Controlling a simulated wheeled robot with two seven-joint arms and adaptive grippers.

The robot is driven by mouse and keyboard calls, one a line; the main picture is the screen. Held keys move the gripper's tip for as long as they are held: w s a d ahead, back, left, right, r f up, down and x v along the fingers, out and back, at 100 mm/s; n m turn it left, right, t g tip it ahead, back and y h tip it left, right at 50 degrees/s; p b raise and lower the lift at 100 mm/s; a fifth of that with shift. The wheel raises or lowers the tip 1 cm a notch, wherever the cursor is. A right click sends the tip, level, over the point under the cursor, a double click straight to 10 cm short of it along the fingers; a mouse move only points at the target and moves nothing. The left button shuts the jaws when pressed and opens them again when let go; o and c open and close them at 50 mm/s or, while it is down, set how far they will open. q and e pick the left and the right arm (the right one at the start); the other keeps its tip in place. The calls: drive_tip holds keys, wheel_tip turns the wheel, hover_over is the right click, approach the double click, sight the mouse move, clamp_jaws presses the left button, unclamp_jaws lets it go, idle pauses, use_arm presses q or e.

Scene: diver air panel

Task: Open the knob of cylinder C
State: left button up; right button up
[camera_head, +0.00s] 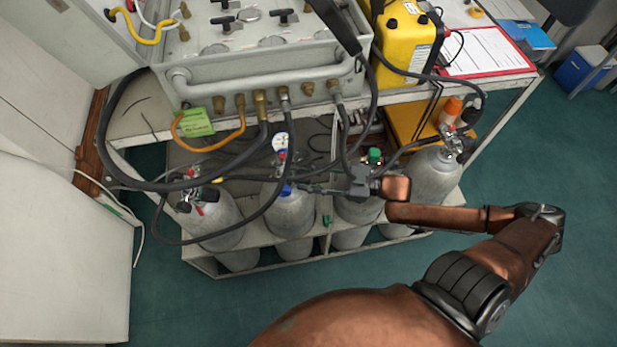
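Several grey cylinders stand in a rack (216,268) under the bench. I cannot read which one is C. The left cylinder (215,228) has a black knob (183,207) and red parts. The second cylinder (290,215) has a blue part (287,190) at its top and a tag (280,142) above. A green knob (375,155) shows behind my gripper, above the third cylinder (358,210). The right cylinder (435,178) has a metal valve. My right gripper (303,188) points left, its thin fingers close to the blue part; contact and opening are unclear. My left gripper is out of view.
A grey air panel (265,78) with hoses and brass fittings sits on the bench above. Black hoses (160,186) hang across the cylinders.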

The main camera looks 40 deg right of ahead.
drive_tip(key=o, duration=0.4)
drive_tip(key=v, duration=1.2)
drive_tip(key=shift+w, duration=0.1)
